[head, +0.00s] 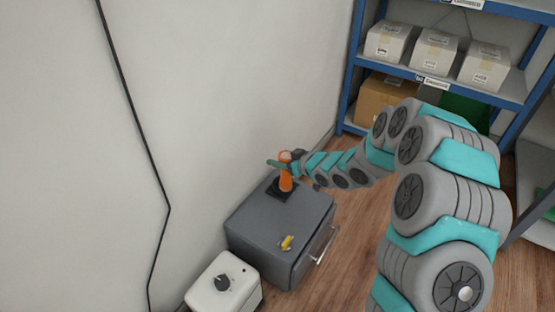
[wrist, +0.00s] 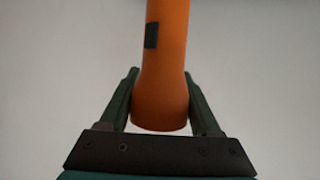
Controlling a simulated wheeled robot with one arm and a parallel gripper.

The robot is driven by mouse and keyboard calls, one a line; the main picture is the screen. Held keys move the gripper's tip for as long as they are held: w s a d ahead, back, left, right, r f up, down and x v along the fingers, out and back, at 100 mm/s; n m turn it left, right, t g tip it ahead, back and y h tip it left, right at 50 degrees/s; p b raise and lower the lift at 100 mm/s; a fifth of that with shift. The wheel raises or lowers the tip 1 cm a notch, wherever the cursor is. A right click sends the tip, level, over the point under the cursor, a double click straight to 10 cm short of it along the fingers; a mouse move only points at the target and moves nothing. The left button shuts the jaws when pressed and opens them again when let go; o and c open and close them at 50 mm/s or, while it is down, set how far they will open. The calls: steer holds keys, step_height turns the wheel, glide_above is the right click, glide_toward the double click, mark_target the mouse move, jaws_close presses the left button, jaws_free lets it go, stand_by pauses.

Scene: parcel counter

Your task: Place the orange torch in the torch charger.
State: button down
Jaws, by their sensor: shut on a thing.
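The orange torch (head: 286,182) is upright over the dark torch charger (head: 280,192) on top of the grey cabinet in the head view. Its lower end is at the charger; I cannot tell whether it is fully seated. My gripper (head: 283,164) is at the torch's upper part, shut on it. In the wrist view, the orange torch (wrist: 162,70) stands between the two dark green fingers of my gripper (wrist: 160,100). A dark square patch shows on its side. The charger is not seen in the wrist view.
The grey cabinet (head: 255,222) has a bar handle on its front and a small yellow object (head: 287,243) on top. A white box with a dark knob (head: 222,288) stands in front of it. The wall is close behind. A blue shelf (head: 430,75) holds several boxes.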

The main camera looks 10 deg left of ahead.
steer(key=shift+w+a+f, duration=0.3)
steer(key=shift+w+f, duration=0.2)
steer(key=shift+f, duration=0.1)
steer(key=shift+w+a+f, duration=0.3)
steer(key=shift+w+f, duration=0.25)
steer(key=shift+f, duration=0.1)
steer(key=shift+w+a+f, duration=0.3)
steer(key=shift+w+f, duration=0.2)
steer(key=shift+f, duration=0.1)
steer(key=shift+f, duration=0.15)
steer(key=shift+c, duration=0.5)
jaws_free()
